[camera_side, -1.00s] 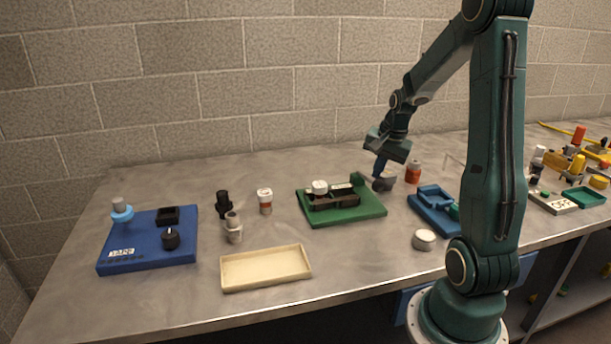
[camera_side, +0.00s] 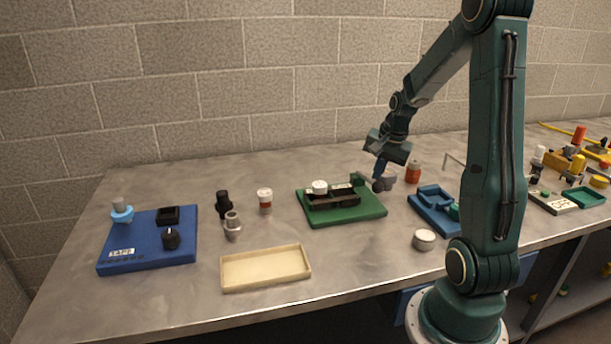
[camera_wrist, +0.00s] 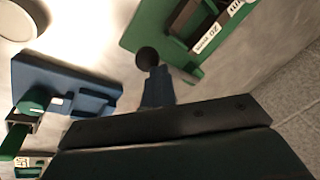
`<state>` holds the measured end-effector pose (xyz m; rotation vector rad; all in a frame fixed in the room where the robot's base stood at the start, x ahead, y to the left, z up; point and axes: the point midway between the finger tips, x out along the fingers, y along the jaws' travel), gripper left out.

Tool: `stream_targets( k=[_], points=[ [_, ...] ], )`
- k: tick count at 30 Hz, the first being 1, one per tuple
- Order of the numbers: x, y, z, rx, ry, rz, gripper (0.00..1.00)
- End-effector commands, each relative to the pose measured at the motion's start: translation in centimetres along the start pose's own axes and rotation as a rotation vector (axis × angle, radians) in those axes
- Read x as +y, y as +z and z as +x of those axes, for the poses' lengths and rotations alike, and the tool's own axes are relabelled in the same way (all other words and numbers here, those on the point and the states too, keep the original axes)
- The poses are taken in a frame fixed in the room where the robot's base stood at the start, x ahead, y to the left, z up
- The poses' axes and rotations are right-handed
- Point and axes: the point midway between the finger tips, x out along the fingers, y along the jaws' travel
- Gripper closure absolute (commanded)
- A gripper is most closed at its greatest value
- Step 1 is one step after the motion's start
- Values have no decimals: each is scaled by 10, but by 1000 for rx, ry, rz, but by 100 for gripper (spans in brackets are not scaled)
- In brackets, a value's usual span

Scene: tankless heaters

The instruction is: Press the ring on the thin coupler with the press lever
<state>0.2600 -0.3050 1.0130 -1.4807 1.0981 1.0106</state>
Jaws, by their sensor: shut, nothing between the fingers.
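The green press base (camera_side: 365,213) stands mid-bench with a dark body, a pale label and a white round cap (camera_side: 320,187) on top. It also shows at the top right in the wrist view (camera_wrist: 150,30). I cannot make out the thin coupler or its ring for certain. A dark round knob (camera_side: 377,187), perhaps the lever's end, is at the right edge of the base; it also shows in the wrist view (camera_wrist: 147,57). My gripper (camera_side: 379,176) is shut and empty, its blue fingers right at the knob. I cannot tell whether they touch.
A grey cup (camera_side: 389,177) and an orange bottle (camera_side: 413,174) stand close behind my gripper. A blue holder (camera_side: 428,213) and a round tin (camera_side: 424,239) are to the right. A cream tray (camera_side: 266,268) lies in front. A blue board (camera_side: 150,252) is at left.

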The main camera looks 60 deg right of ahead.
Motion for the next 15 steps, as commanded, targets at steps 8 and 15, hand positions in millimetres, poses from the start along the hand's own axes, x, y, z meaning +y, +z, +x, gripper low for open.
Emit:
stream_targets(
  k=[8,15],
  points=[
    [-1,-1,-2,-2,2,1,100],
    [-7,-7,-9,0,1,1,100]
  ],
)
